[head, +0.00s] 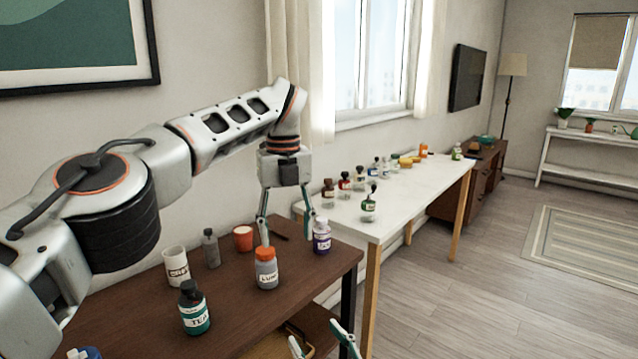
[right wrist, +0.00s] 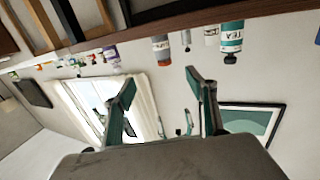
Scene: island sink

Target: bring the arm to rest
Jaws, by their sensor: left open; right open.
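My left gripper (head: 286,228) hangs fingers-down over the dark brown table at its back right. It is open and nothing shows between its fingers. The jar with an orange lid (head: 266,268) stands just in front of its left fingertip, and the purple-labelled bottle (head: 322,236) stands beside its right fingertip. Whether the fingers touch either cannot be told. My right gripper (head: 318,340) shows only as fingertips at the bottom edge of the head view, in front of the table. In the right wrist view its fingers (right wrist: 160,80) are spread and empty.
The brown table (head: 245,317) also holds a teal-labelled bottle (head: 195,310), a white labelled cup (head: 176,265), a grey bottle (head: 210,248) and an orange cup (head: 243,238). A white table (head: 415,200) with several small bottles stands behind right. Open floor (head: 480,260) lies to the right.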

